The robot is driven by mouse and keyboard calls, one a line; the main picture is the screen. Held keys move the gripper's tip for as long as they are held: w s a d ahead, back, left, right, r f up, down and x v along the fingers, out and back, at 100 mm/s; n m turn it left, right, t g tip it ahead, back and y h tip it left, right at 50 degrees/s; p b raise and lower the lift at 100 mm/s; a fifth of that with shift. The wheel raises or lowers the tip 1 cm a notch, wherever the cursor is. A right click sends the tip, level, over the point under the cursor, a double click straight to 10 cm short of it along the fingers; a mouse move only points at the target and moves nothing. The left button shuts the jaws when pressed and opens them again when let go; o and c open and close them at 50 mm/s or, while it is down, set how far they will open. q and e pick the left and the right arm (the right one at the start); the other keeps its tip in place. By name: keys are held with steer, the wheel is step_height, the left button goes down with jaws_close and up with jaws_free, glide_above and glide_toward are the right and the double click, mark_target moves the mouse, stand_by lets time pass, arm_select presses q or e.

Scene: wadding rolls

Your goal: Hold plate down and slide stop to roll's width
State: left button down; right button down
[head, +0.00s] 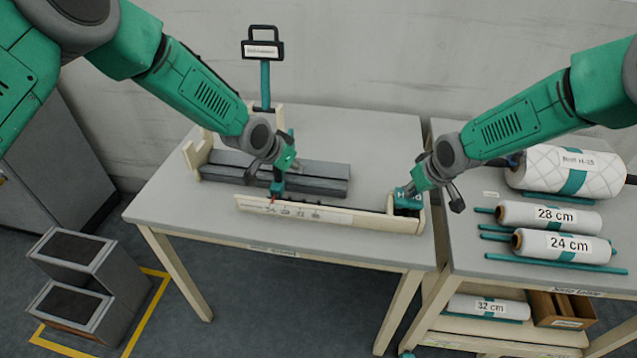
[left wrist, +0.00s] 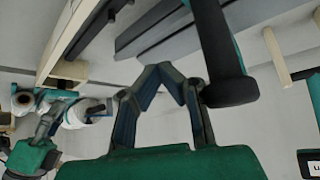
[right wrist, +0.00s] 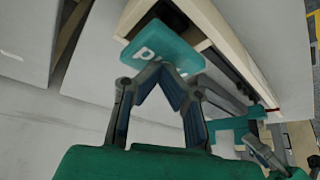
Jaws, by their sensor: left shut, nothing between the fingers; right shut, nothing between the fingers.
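The measuring jig on the table has a long grey plate (head: 325,178) and a cream front rail (head: 315,215) with dark markings. A teal block with white lettering (head: 407,199), apparently the stop, sits at the rail's right end. My right gripper (head: 410,188) is shut at this block; in the right wrist view its fingertips overlap the block (right wrist: 160,48), and contact is unclear. My left gripper (head: 290,164) is shut and empty above the plate. The left wrist view shows its tips beside a teal bar with a black end (left wrist: 228,90), with the grey plate (left wrist: 170,25) beyond.
The right table holds a quilted roll (head: 590,172), a 28 cm roll (head: 520,214) and a 24 cm roll (head: 535,245). A 32 cm roll (head: 465,306) lies below. The main table's left front (head: 180,215) is clear.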

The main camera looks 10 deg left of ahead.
arm_select(q)
steer(key=shift+a, duration=0.3)
arm_select(e)
steer(key=shift+s+f, duration=0.1)
arm_select(q)
steer(key=shift+d, duration=1.3)
arm_select(e)
step_height(320, 180, up, 8)
stand_by(0.9)
arm_select(q)
steer(key=shift+r, duration=0.1)
